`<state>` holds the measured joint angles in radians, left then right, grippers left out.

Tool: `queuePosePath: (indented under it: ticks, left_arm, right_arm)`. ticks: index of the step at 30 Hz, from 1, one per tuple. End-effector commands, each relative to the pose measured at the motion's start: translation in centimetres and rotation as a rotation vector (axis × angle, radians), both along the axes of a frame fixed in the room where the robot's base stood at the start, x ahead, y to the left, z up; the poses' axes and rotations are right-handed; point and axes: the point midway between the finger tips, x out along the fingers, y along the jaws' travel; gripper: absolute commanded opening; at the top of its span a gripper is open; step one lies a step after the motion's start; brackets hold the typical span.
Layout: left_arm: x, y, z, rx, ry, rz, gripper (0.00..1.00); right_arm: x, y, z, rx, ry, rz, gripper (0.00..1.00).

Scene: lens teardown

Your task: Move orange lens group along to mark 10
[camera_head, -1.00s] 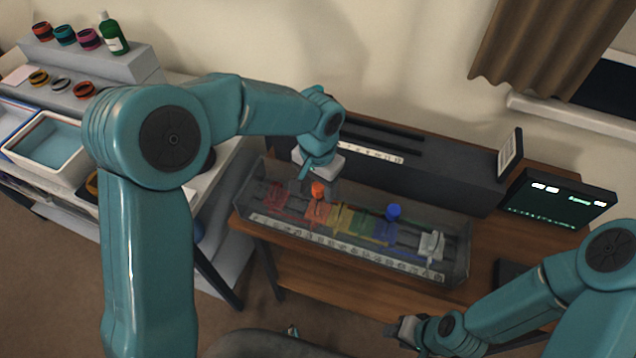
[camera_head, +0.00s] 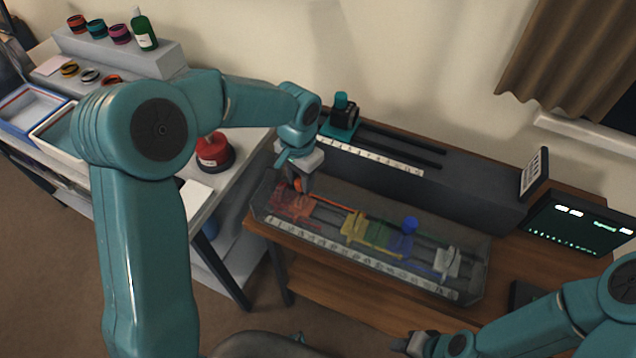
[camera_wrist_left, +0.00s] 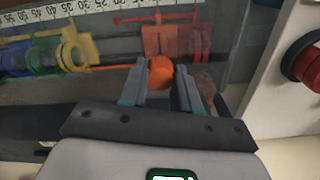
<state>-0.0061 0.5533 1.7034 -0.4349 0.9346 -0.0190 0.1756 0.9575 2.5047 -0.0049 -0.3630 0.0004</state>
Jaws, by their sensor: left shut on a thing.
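The orange lens group (camera_wrist_left: 156,42) sits on the long rail in the clear trough (camera_head: 480,270), close beside the red lens group (camera_wrist_left: 200,40) at the rail's left end. My left gripper (camera_head: 300,188) reaches down from above and is shut on the group's round orange knob (camera_wrist_left: 160,75); it also shows in the wrist view (camera_wrist_left: 162,88). The numbered scale (camera_wrist_left: 60,12) runs along the trough, its numbers falling toward the orange group; the mark beside the group is not readable. My right gripper (camera_head: 408,342) is low at the bottom edge, its jaws too small to judge.
Yellow (camera_head: 354,224), green (camera_head: 377,234), blue (camera_head: 403,240) and white (camera_head: 447,262) groups stand farther right on the rail. A dark bench with a teal post (camera_head: 341,112) is behind the trough. The rail is clear between orange and yellow.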

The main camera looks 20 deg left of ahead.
Motion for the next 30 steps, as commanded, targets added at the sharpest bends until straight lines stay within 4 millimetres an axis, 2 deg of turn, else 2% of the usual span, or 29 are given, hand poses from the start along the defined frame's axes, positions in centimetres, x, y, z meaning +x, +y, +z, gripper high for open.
queuePosePath:
  ticks: [1,8,9,11,19,23,26,30]
  left_arm:
    - [0.0,0.5,0.2,0.005,0.0,0.001,0.0]
    - [0.0,0.6,0.2,0.008,-0.001,0.0,0.0]
    - [0.0,0.6,0.2,0.008,-0.001,0.001,0.38]
    - [0.0,0.6,0.2,0.008,-0.001,0.001,0.57]
    - [0.0,0.5,0.1,0.005,0.0,0.0,0.57]
    - [0.1,0.4,0.9,0.006,-0.002,-0.001,0.57]
    - [0.1,0.4,2.7,0.004,-0.007,0.0,0.57]
    - [0.1,0.4,6.3,0.004,-0.008,0.0,0.57]
  right_arm:
    - [0.0,0.0,0.0,0.0,0.0,0.0,0.43]
    - [0.0,0.0,0.1,0.0,0.0,0.0,0.43]
    - [0.0,0.0,0.1,0.0,0.0,0.0,0.43]
    - [0.0,0.0,0.1,0.0,0.0,0.0,0.43]
    - [0.0,0.0,0.0,0.0,0.0,0.0,0.43]
    - [0.0,0.0,0.0,0.0,0.0,0.0,0.43]
    - [0.0,0.0,-0.1,0.0,0.0,0.0,0.43]
    - [0.0,0.0,-0.2,0.0,0.0,0.0,0.43]
